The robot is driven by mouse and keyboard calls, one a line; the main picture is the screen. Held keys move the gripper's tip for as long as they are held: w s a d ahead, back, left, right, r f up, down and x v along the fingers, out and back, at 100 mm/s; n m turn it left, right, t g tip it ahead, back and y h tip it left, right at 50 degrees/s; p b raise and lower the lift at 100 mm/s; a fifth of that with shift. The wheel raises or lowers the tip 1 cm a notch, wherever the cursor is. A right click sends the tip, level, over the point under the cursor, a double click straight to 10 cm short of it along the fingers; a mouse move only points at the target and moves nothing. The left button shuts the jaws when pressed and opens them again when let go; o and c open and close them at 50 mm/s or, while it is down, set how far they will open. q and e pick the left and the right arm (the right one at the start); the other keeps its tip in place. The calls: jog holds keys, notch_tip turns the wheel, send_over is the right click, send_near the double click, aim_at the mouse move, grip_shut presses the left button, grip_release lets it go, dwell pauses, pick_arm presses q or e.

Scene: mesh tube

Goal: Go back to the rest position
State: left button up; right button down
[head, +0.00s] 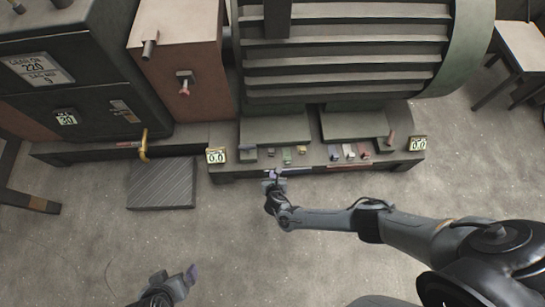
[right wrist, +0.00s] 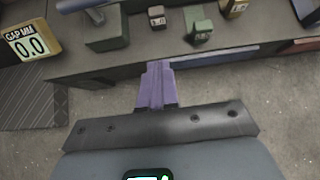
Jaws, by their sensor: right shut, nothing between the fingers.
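My right gripper (head: 275,174) is at the front edge of the machine's low bench (head: 300,172), near its middle. Its purple fingers show in the right wrist view (right wrist: 156,78). They are shut together with nothing between them and point toward the bench edge. My right arm stretches in from the lower right. My left gripper (head: 191,274) is low in the head view, over bare floor. Its purple fingertips show, but it is too small to tell whether they are apart.
Several small blocks (head: 286,155) sit on the bench. Gap displays (head: 216,156) (head: 418,143) stand near its ends. A ribbed mat (head: 162,184) lies on the floor to the left. A yellow handle (head: 144,146) juts from the dark cabinet. The floor in front is mostly clear.

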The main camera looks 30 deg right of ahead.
jog(key=shift+s+a+r, duration=0.2)
jog(key=shift+s+r, duration=0.1)
jog(key=shift+s, duration=0.1)
jog(key=shift+w, duration=0.15)
jog(key=shift+s, duration=0.2)
